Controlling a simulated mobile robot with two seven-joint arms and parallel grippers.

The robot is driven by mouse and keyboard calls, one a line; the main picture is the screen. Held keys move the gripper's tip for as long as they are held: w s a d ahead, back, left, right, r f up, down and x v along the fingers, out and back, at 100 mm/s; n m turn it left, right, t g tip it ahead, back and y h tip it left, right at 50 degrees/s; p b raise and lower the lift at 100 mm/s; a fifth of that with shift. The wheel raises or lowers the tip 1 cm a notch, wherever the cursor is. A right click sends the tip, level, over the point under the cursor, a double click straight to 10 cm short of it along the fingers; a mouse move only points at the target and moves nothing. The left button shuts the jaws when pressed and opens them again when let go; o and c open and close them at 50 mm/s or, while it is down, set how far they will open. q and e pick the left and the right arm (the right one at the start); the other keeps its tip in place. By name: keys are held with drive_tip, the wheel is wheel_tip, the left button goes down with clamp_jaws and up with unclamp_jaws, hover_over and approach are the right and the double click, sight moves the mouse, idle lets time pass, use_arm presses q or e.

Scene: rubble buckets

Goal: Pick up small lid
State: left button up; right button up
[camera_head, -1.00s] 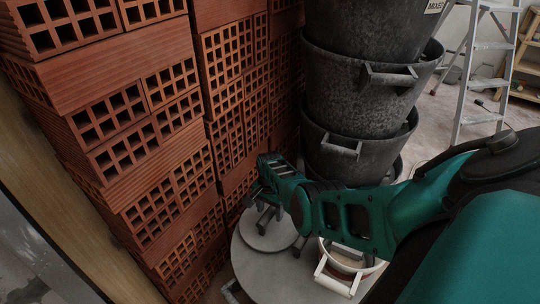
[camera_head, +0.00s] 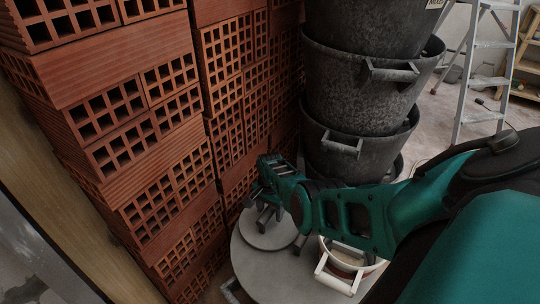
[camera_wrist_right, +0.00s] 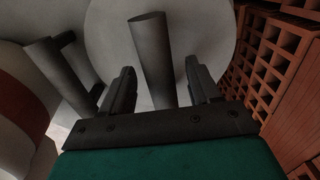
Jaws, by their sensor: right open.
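The small lid (camera_head: 266,240) is a round grey disc lying on top of a larger round grey lid (camera_head: 262,284). In the right wrist view the small lid (camera_wrist_right: 208,30) fills the upper middle, with a dark bar handle (camera_wrist_right: 153,60) standing up from it. My right gripper (camera_head: 262,208) is over the small lid, pointing down. In the wrist view its open fingers (camera_wrist_right: 160,88) stand either side of the bar handle, with gaps visible on both sides. The arm hides part of the lid in the head view. My left gripper is not in view.
A stack of black buckets (camera_head: 365,95) stands just behind my right arm. A brick stack (camera_head: 150,130) rises close on the left. A white bucket (camera_head: 348,258) with a handle sits right of the lids. Another bar handle (camera_wrist_right: 62,72) is left of my fingers. A stepladder (camera_head: 487,70) stands far back.

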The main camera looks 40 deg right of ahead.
clamp_jaws()
idle(0.5)
